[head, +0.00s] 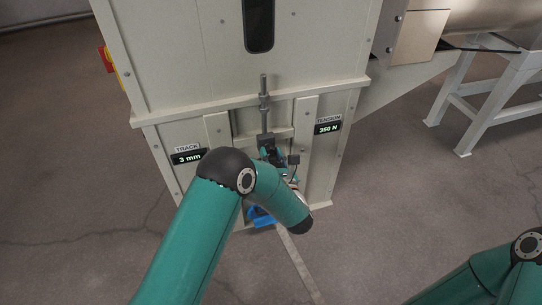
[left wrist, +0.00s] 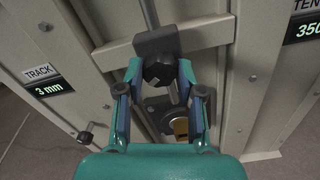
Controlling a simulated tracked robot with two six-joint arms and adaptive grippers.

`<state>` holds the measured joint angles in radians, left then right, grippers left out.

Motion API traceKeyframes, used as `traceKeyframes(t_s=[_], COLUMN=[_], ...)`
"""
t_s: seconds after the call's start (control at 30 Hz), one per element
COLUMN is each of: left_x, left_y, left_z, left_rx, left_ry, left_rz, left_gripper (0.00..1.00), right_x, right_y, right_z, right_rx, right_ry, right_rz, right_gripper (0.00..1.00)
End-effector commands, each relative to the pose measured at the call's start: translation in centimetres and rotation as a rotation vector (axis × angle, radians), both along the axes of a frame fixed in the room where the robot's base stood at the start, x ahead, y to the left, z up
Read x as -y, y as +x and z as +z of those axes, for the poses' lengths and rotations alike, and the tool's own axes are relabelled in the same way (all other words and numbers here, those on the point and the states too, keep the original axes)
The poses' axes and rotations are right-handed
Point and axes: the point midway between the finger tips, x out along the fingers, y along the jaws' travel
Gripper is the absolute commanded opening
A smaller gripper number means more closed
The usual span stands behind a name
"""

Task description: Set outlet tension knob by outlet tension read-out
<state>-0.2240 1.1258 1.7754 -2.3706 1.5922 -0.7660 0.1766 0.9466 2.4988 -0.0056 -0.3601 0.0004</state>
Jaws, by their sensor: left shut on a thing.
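The tension read-out (head: 328,129) on the right of the cream machine front shows 350 N in the head view. It is cut off at the top right corner of the left wrist view (left wrist: 303,29). A dark knob (left wrist: 158,70) sits below a grey block on a threaded rod in the left wrist view. My left gripper (left wrist: 159,75) is shut on this knob, one finger on each side. In the head view my green left arm hides most of the gripper and knob. My right arm shows at the bottom right, but its gripper is out of view.
A track read-out (head: 187,158) shows 3 mm on the left of the machine. A vertical threaded rod (head: 264,104) runs between two upright cream plates. A white stand (head: 488,92) is at the right. The floor around is clear.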

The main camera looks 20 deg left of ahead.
Motion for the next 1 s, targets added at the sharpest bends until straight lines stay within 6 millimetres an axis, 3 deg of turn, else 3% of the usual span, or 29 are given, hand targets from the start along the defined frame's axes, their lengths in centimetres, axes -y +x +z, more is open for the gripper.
traceKeyframes(t_s=[0.03,0.07,0.2,0.67,1.0], left_x=[0.0,0.1,0.1,0.7,4.2], left_y=[0.1,0.1,0.1,-0.7,-5.8], left_z=[0.0,0.1,0.1,0.0,-0.1], left_rx=[0.001,0.001,0.002,0.001,0.000], left_ry=[-0.001,-0.001,-0.002,-0.003,-0.001], left_rz=[-0.002,-0.002,-0.002,-0.004,-0.006], left_gripper=[0.02,0.40,0.62,0.62,0.62], right_x=[0.0,0.0,0.0,0.0,0.0], right_y=[0.0,0.0,0.0,0.0,0.0], right_z=[0.0,0.0,0.0,0.1,0.1], right_rx=[0.000,0.000,0.000,0.000,0.000], right_ry=[0.000,0.000,0.000,0.000,0.000], right_rz=[0.000,0.000,0.000,0.000,0.000], right_gripper=[0.40,0.40,0.40,0.40,0.40])
